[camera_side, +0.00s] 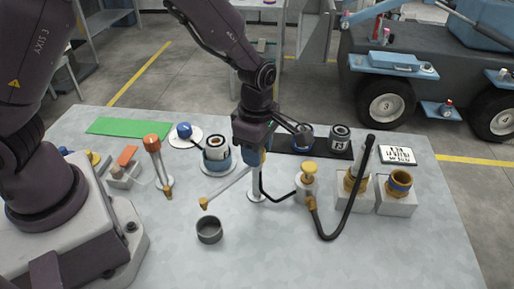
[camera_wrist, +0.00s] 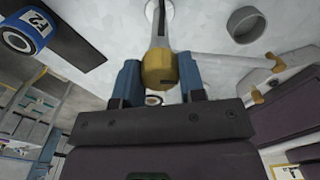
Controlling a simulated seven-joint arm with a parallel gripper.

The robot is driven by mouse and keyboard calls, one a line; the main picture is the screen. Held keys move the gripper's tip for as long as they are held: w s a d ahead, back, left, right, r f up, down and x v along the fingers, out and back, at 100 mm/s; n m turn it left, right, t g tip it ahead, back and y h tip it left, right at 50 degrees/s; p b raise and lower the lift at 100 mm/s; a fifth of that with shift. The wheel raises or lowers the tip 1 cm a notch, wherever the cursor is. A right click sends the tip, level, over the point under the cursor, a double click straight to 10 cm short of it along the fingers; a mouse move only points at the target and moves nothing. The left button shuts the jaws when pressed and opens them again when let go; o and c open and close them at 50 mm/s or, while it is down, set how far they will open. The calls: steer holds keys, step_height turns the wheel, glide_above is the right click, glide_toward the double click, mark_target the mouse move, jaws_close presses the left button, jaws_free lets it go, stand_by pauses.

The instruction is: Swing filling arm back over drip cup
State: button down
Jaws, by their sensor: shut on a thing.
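The filling arm (camera_side: 228,187) is a pale rod on an upright post, with a brass nozzle (camera_side: 203,203) at its free end. The drip cup (camera_side: 209,230) is a small dark grey open cup on the table. In the side view the nozzle shows just above and slightly left of the cup's rim; in the wrist view the nozzle (camera_wrist: 257,96) lies clear of the cup (camera_wrist: 246,24). My gripper (camera_side: 265,150) is at the post top. In the wrist view its blue fingers (camera_wrist: 158,88) are shut on the arm's brass knob (camera_wrist: 158,66). The side view mostly hides this grip.
A can in a blue ring (camera_side: 217,158) stands behind the rod. A yellow-capped fitting (camera_side: 309,168), a black hose (camera_side: 345,198) and brass-fitted blocks (camera_side: 398,195) stand at right. An orange-topped post (camera_side: 153,145) stands left. The table front is clear.

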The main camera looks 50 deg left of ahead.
steer(key=c, duration=0.7)
jaws_free()
step_height(320, 180, up, 13)
